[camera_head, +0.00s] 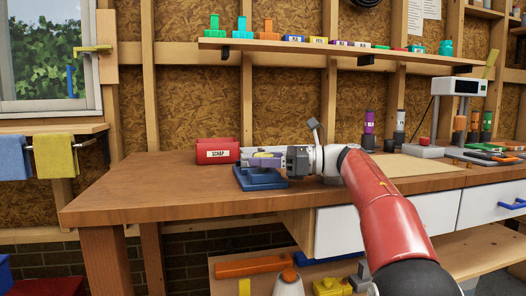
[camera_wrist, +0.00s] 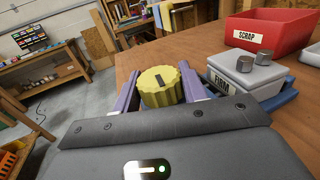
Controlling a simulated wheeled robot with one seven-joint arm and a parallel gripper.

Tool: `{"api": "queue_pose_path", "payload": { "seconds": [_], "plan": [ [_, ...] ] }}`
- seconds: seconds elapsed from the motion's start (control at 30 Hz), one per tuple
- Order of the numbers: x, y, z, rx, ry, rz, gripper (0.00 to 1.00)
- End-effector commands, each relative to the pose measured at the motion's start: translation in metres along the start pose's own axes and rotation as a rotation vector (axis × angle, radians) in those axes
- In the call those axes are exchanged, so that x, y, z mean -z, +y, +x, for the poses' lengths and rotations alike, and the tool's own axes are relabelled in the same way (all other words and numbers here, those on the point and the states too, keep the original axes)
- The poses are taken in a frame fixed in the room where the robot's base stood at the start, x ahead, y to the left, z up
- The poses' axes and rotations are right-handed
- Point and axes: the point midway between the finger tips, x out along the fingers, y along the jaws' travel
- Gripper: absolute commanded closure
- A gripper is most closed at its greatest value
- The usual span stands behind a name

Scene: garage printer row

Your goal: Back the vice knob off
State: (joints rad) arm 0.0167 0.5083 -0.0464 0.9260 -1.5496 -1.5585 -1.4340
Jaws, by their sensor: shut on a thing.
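The vice, with a blue base (camera_head: 260,178), stands on the wooden workbench near its front edge. In the wrist view its grey block (camera_wrist: 248,78) carries a label reading FIRM, and blue parts show beside it. The yellow ribbed knob (camera_wrist: 158,87), with a dark mark on its top, sits between the two purple fingers of my gripper (camera_wrist: 160,92). The fingers are shut on it, one on each side. In the head view my gripper (camera_head: 272,160) reaches in from the right above the blue base, and the knob is mostly hidden there.
A red SCRAP bin (camera_head: 217,151) stands just behind the vice. The workbench (camera_head: 130,192) is clear to the left. A shelf (camera_head: 330,50) with small items hangs above. A small machine (camera_head: 455,88) stands far right.

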Motion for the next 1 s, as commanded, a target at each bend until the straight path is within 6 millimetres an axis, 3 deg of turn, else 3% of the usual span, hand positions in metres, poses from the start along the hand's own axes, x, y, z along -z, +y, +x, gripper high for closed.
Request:
{"api": "queue_pose_path", "payload": {
  "seconds": [0.6, 0.63, 0.77, 1.0],
  "plan": [
    [0.0002, 0.0000, -0.0003, -0.050, 0.000, 0.001, 0.81],
    [0.0003, 0.0000, -0.0003, -0.050, 0.000, 0.001, 0.54],
    [0.0002, 0.0000, -0.0002, -0.050, 0.000, 0.001, 0.37],
    [0.0001, 0.0000, -0.0001, -0.050, 0.000, 0.000, 0.36]
  ]
}}
